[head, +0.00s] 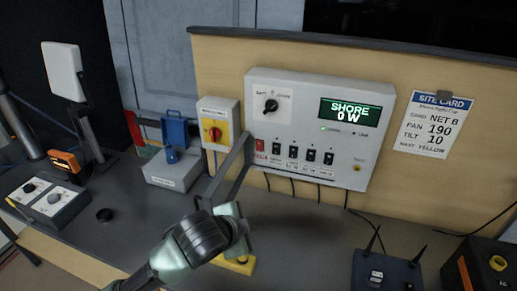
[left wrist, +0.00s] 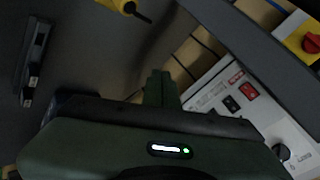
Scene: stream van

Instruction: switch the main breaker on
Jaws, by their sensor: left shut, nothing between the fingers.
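The white power panel (head: 306,106) is on the wooden backboard. A red switch (head: 260,146) sits at the left end of its lower row, beside several black switches (head: 294,152). The red switch also shows in the left wrist view (left wrist: 248,90). Labels and lever positions are too small to tell. The panel display (head: 350,111) reads SHORE 0 W. My left gripper (head: 231,211) is below and left of the panel, in front of it and apart from the switches. Its fingers (left wrist: 160,88) are shut and empty. My right gripper is not in view.
A blue-lidded box (head: 174,165) and a control box (head: 48,202) are left; an antenna box (head: 387,271) is right.

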